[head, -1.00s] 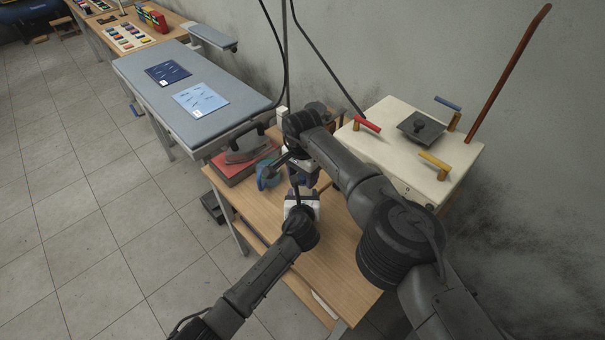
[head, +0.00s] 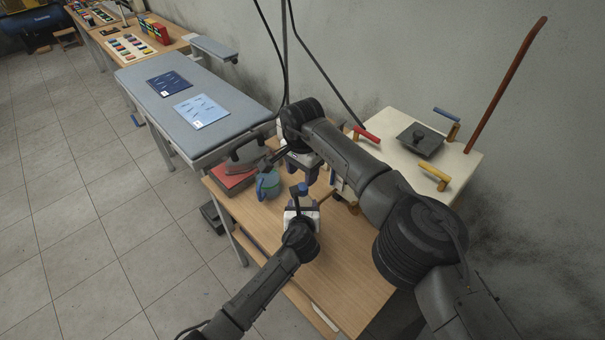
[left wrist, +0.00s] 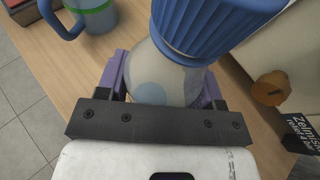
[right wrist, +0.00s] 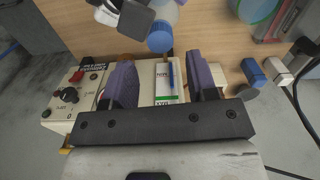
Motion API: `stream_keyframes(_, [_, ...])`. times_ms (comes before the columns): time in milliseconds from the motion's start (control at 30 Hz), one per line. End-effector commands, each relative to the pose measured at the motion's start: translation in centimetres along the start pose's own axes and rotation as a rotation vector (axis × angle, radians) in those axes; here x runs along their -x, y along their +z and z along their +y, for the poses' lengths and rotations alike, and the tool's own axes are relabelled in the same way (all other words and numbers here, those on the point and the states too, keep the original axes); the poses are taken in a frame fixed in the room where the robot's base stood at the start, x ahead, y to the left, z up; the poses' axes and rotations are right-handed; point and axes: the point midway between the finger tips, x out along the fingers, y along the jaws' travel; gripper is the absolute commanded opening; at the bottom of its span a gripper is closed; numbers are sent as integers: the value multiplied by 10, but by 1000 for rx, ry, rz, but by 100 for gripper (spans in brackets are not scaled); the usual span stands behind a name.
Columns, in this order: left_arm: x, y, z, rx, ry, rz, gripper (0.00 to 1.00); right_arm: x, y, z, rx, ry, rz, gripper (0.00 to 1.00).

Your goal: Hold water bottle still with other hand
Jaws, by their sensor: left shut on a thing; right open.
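The water bottle (left wrist: 165,85), clear with a ribbed blue cap (left wrist: 215,22), stands between the purple fingers of my left gripper (left wrist: 165,92), which is shut on it. In the head view the cap (head: 301,187) shows just above my left gripper (head: 301,208), over the wooden table. My right gripper (right wrist: 160,80) is open, just behind and above the bottle. In the right wrist view the blue cap (right wrist: 160,38) is beyond the fingertips, not between them. A white box with a green stripe (right wrist: 167,85) shows between the fingers in that view; its distance is unclear.
A blue-handled mug (head: 267,184) stands left of the bottle, near a red book-like stack (head: 232,178). A cream machine (head: 400,165) with coloured handles stands at the right. The wooden table (head: 350,275) is bare towards the front.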

Motion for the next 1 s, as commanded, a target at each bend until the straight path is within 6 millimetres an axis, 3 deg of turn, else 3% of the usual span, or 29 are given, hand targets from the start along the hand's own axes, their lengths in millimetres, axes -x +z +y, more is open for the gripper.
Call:
stream_keyframes(200, [0,0,0,0,0,1,0,24,-1,0,-72,-1,1,53])
stream_keyframes(567, [0,0,0,0,0,1,0,25,-1,0,-79,-1,1,53])
stream_keyframes(733, [0,0,0,0,0,1,0,12,0,0,-79,2,-1,53])
stream_keyframes(1000, [0,0,0,0,0,0,0,-24,0,0,-78,1,0,53])
